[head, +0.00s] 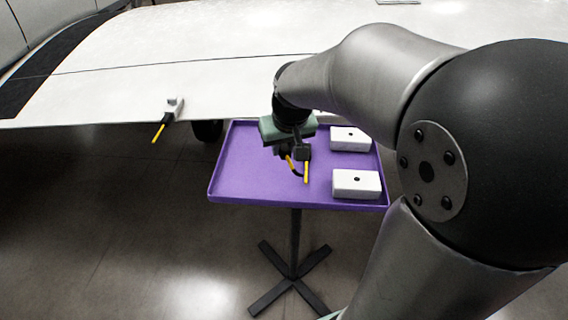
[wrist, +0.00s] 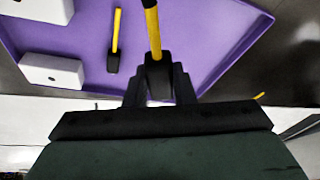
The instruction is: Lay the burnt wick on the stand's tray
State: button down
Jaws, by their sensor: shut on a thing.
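My gripper (wrist: 158,95) is shut on the black base of the burnt wick (wrist: 153,35), a yellow stick with a dark end that runs off the top of the wrist view. In the head view the held burnt wick (head: 290,162) hangs below my gripper (head: 284,150), and its dark end curves. It is over the stand's purple tray (head: 245,178); I cannot tell whether it touches. The tray (wrist: 205,20) fills much of the wrist view. A second wick (wrist: 114,45), yellow with a black base, appears to lie on the tray beside the held one.
Two white blocks (head: 357,184) (head: 350,139), each with a dark hole, stand on the tray's right side. A white wing (head: 200,60) lies behind the tray. A white holder (head: 175,104) with a yellow-stick wick (head: 160,131) is at its edge. The tray's left part is clear.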

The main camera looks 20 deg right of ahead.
jog(key=w+a+f+p, duration=0.2)
jog(key=w+a+f, duration=0.15)
jog(key=w, duration=0.45)
send_over(255, 159)
jog(key=s, duration=0.1)
notch_tip(255, 159, down, 6)
jog(key=shift+s+r+p, duration=0.1)
jog(key=shift+r+p, duration=0.15)
jog(key=shift+p, duration=0.05)
jog(key=shift+f, duration=0.2)
jog(key=x, duration=0.3)
jog(key=shift+s+f, duration=0.2)
jog(key=shift+s, duration=0.1)
jog(key=shift+s+f, duration=0.1)
